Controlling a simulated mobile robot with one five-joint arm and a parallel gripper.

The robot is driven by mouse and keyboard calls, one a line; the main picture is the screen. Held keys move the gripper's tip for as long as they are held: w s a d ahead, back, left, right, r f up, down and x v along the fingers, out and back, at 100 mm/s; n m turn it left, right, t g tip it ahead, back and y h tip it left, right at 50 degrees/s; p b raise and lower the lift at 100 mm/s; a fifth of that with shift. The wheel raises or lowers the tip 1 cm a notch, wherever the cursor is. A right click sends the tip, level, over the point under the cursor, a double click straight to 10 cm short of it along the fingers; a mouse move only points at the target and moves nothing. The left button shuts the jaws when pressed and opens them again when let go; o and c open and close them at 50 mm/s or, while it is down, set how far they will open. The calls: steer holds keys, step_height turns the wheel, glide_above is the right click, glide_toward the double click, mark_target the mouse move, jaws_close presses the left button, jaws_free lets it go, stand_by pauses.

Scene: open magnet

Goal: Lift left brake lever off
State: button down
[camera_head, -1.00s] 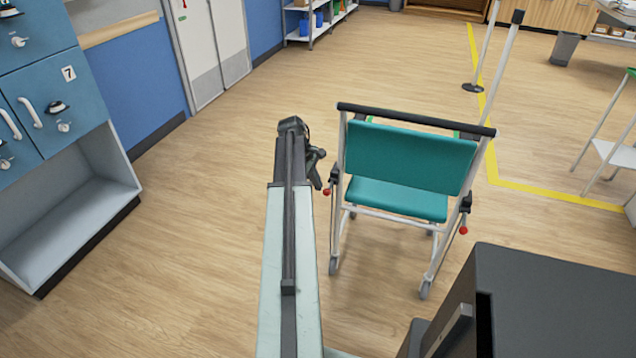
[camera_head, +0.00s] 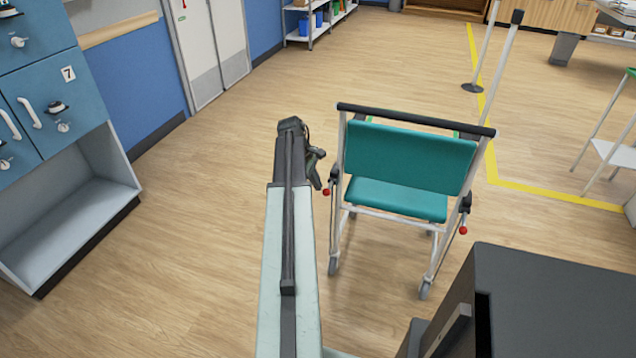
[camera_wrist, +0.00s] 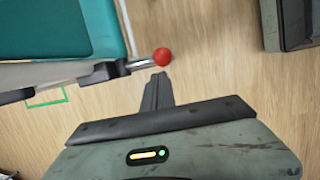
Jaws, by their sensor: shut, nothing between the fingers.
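The wheelchair-like chair (camera_head: 405,155) has a teal seat and back and a white frame, and it is seen from behind. The left brake lever (camera_head: 327,191) ends in a red ball low on the chair's left side. In the wrist view the lever's red ball (camera_wrist: 162,57) sits on a short metal rod from a black bracket. My gripper (camera_head: 317,186) is just left of the ball in the head view. In the wrist view my shut, empty fingers (camera_wrist: 158,78) point at the ball, very close to it. I cannot tell whether they touch.
The right brake lever (camera_head: 463,230) also has a red ball. A blue locker cabinet (camera_head: 60,110) stands at the left. A dark box-like surface (camera_head: 560,300) fills the lower right. Wood floor is clear between cabinet and chair.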

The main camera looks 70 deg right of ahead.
steer(key=shift+r+p, duration=0.8)
steer(key=w+f+b, duration=0.3)
steer(key=p+v, duration=1)
steer(key=shift+r, duration=0.3)
steer(key=shift+w, duration=0.2)
